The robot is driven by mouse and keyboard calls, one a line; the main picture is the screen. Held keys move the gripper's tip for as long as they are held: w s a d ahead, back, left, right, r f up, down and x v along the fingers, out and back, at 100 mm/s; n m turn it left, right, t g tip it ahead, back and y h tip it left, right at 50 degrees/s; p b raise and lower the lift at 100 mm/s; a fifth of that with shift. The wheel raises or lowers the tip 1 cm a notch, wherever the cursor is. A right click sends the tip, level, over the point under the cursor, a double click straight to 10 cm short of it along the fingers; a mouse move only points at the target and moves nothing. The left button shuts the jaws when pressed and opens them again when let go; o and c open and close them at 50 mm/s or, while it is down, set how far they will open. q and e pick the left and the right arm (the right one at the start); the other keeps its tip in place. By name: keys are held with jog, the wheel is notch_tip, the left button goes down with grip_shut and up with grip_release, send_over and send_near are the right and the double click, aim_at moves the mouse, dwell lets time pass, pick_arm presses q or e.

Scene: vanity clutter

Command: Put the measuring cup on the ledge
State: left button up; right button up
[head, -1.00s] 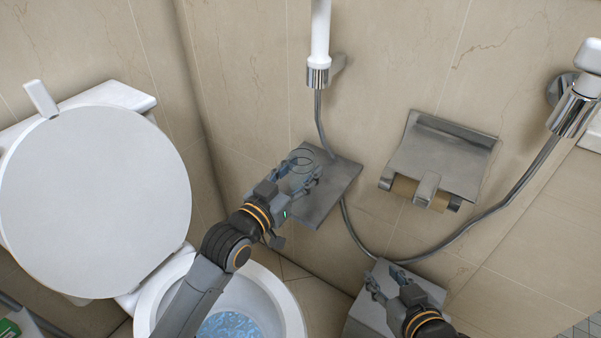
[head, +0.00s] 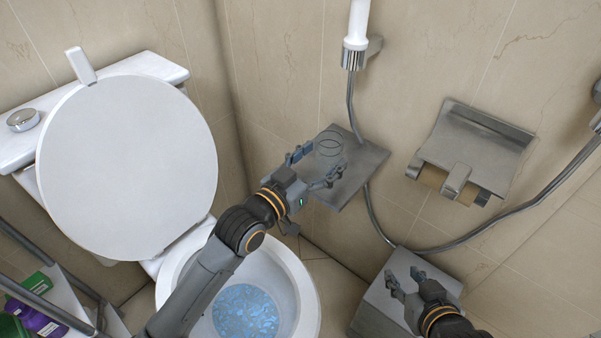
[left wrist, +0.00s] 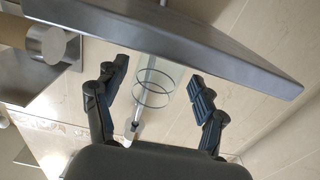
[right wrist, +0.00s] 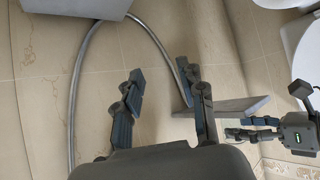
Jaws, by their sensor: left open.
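The measuring cup (head: 329,143) is clear, with thin dark rings showing. It appears to stand upright on the grey metal ledge (head: 364,172) on the wall, near its left end. My left gripper (head: 323,159) is open, with its fingers apart on either side of the cup. In the left wrist view the cup (left wrist: 154,88) shows between the spread fingers, with the ledge (left wrist: 215,42) across the top; no finger clearly touches it. My right gripper (head: 403,273) is open and empty, low on the right.
A grey box (head: 378,312) lies under my right gripper. A shower hose (head: 480,231) loops below the ledge, and a paper holder (head: 475,150) is to its right. The toilet (head: 130,165) stands left. A cart with bottles (head: 40,320) is at lower left.

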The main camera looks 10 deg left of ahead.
pick_arm(q)
jog(key=p+v, duration=0.1)
jog(key=v, duration=0.9)
jog(key=s+a+f+n+g+y, duration=0.4)
jog(key=s+a+f+g+y, duration=0.5)
jog(key=s+f, duration=0.7)
jog(key=a+f, duration=0.1)
jog(key=a, duration=0.2)
jog(key=shift+s+a, duration=0.2)
jog(key=shift+s, duration=0.1)
pick_arm(e)
jog(key=s+d+f+g+h, duration=0.1)
jog(key=s+d+f+g, duration=0.1)
jog(key=s, duration=0.4)
jog(key=shift+s+d+f+g, duration=0.2)
jog(key=shift+s+f+g, duration=0.2)
jog(key=shift+f+g, duration=0.6)
jog(key=shift+s, duration=0.1)
